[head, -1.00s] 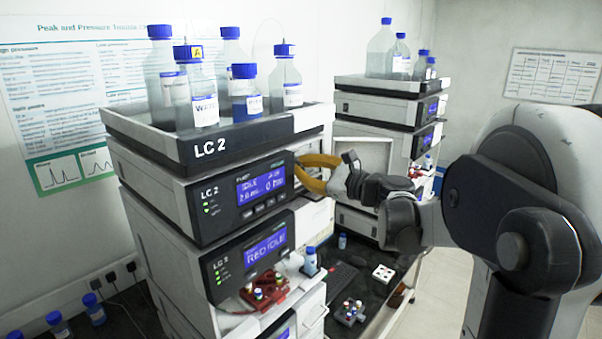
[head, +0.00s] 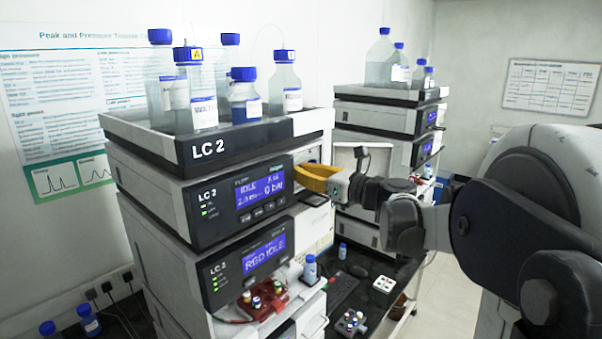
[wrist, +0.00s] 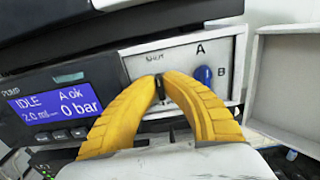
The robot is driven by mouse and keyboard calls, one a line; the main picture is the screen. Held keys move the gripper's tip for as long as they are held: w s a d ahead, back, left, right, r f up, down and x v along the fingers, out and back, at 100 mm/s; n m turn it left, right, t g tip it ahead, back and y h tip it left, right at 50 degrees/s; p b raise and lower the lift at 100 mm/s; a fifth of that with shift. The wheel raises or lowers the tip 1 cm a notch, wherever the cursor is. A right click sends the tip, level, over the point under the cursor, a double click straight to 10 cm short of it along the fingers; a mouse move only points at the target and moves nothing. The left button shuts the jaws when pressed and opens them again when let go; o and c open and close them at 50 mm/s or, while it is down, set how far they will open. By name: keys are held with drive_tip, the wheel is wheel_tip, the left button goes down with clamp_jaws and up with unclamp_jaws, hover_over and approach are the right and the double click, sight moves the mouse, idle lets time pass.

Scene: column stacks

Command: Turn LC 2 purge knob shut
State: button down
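The LC 2 pump module (head: 235,198) is in the left-middle of the head view, its screen reading IDLE and 0 bar. In the wrist view its pale valve panel (wrist: 222,52) carries a blue knob (wrist: 204,75) between marks A and B. My gripper (wrist: 162,78) has yellow fingers that close in on a small dark knob (wrist: 160,90) left of the blue one. The tips look shut on it from both sides; most of this knob is hidden. In the head view my gripper (head: 298,172) reaches the module's right front, and the knob is hidden there.
An open pale door (wrist: 285,80) stands right of the panel. A tray (head: 150,140) with several blue-capped bottles tops the stack. Another module (head: 240,262) sits below. A second stack (head: 375,115) stands behind. Small items lie on the dark bench (head: 370,265).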

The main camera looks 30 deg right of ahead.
drive_tip(key=shift+r, duration=0.1)
drive_tip(key=c, duration=1.6)
unclamp_jaws()
drive_tip(key=shift+w, duration=0.1)
drive_tip(key=shift+o, duration=0.2)
drive_tip(key=v, duration=0.8)
